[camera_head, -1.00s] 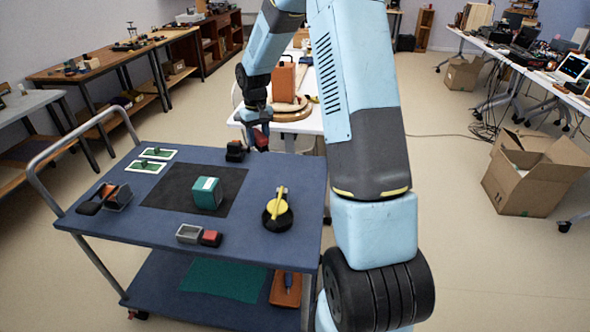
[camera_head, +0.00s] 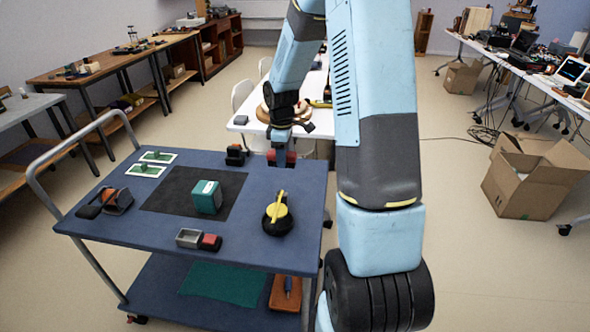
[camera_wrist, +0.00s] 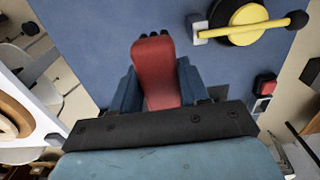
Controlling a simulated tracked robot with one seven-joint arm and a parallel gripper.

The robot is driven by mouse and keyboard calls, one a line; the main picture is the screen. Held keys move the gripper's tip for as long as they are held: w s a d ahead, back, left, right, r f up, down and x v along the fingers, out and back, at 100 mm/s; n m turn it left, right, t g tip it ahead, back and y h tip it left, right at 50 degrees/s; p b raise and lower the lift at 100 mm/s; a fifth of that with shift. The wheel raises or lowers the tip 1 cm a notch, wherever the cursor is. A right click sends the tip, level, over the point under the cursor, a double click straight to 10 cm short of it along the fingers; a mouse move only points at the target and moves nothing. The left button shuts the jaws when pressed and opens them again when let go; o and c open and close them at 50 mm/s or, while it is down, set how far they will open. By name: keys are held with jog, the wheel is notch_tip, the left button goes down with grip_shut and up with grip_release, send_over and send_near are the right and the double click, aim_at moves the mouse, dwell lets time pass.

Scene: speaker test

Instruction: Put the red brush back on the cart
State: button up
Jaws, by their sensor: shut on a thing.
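The red brush (camera_wrist: 157,72) is between the fingers of my gripper (camera_wrist: 160,88) in the wrist view, with dark tips at its far end. In the head view, the brush (camera_head: 291,158) shows as red patches on both sides of my gripper (camera_head: 281,155), which is shut on it. My gripper is over the back right part of the blue cart (camera_head: 250,235). Whether the brush touches the cart top is not clear. The wrist view shows the blue cart top (camera_wrist: 85,35) behind the brush.
A black object (camera_head: 236,156) stands just left of my gripper. A yellow-handled black round thing (camera_head: 277,215) stands near the right edge. A green box (camera_head: 207,197) sits on a black mat (camera_head: 165,195). A grey tray and red block (camera_head: 210,242) are at the front. Bare cart top lies between.

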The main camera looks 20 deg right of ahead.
jog(key=w+d+f, duration=0.4)
jog(key=w+d, duration=0.1)
jog(key=w, duration=0.2)
send_over(293, 172)
jog(key=f, duration=0.4)
jog(key=shift+s+a+f, duration=0.3)
jog(key=shift+s+f, duration=0.05)
jog(key=shift+f, duration=0.05)
jog(key=shift+w+d+f, duration=0.15)
jog(key=shift+f, duration=0.15)
jog(key=shift+w+f, duration=0.1)
jog(key=shift+f, duration=1.5)
jog(key=o, duration=1)
